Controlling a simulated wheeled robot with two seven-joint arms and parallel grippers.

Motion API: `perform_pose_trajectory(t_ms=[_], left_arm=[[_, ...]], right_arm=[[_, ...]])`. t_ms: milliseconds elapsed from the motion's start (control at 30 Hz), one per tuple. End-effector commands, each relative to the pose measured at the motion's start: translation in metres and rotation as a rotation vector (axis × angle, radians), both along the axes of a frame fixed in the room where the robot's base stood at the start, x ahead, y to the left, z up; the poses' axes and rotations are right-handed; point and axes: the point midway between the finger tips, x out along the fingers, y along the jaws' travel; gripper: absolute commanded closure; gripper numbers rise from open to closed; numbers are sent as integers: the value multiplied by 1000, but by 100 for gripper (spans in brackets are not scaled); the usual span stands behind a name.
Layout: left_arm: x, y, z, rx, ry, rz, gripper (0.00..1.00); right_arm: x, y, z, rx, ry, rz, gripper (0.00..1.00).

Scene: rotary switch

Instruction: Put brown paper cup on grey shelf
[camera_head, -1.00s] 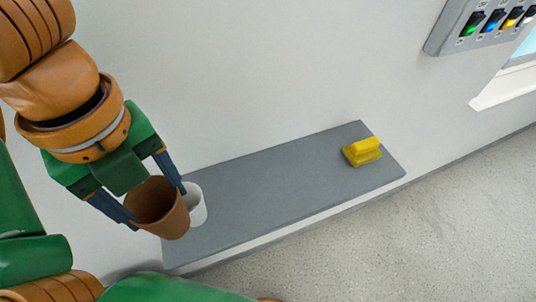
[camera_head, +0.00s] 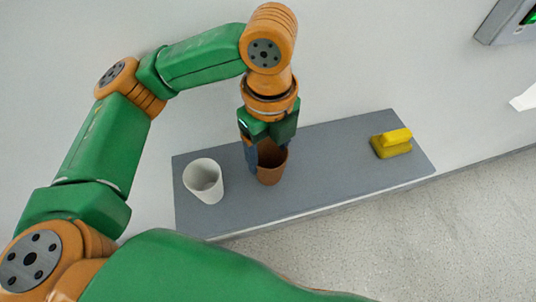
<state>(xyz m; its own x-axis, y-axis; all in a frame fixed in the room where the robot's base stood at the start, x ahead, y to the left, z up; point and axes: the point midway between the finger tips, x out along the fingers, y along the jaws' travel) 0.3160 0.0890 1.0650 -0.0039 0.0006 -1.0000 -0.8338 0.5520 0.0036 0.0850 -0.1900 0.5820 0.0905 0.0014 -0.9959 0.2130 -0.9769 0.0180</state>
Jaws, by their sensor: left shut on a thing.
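The brown paper cup (camera_head: 271,172) is upright at the grey shelf (camera_head: 330,165), to the right of a white cup. My left gripper (camera_head: 266,160) points down and is shut on the brown cup, with a dark finger at its left side. The cup's base appears at or very near the shelf surface; I cannot tell if it touches. My right gripper does not show.
The white cup (camera_head: 204,181) stands on the shelf's left part. A yellow block-like object (camera_head: 391,143) sits near the right end. The shelf between the brown cup and the yellow object is clear. A wall runs behind it.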

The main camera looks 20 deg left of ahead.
Motion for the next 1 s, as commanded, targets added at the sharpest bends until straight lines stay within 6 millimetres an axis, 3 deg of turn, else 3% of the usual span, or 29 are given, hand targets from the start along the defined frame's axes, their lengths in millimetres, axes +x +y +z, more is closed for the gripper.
perform_pose_trajectory(t_ms=[133, 467, 500, 600, 867, 1000], left_arm=[[-1, 1, -18, 1, 0, 1, 82], [-1, 1, -23, 1, 0, 1, 82], [-1, 1, -23, 2, -1, 0, 23], [-1, 1, -22, 2, -1, 1, 1], [-1, 1, -22, 2, -1, 1, 1], [0, 1, -9, 1, -4, 1, 1]], right_arm=[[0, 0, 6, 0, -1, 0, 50], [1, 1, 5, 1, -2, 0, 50], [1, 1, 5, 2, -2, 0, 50], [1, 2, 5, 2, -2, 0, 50], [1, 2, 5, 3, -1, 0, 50], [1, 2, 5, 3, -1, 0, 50]])
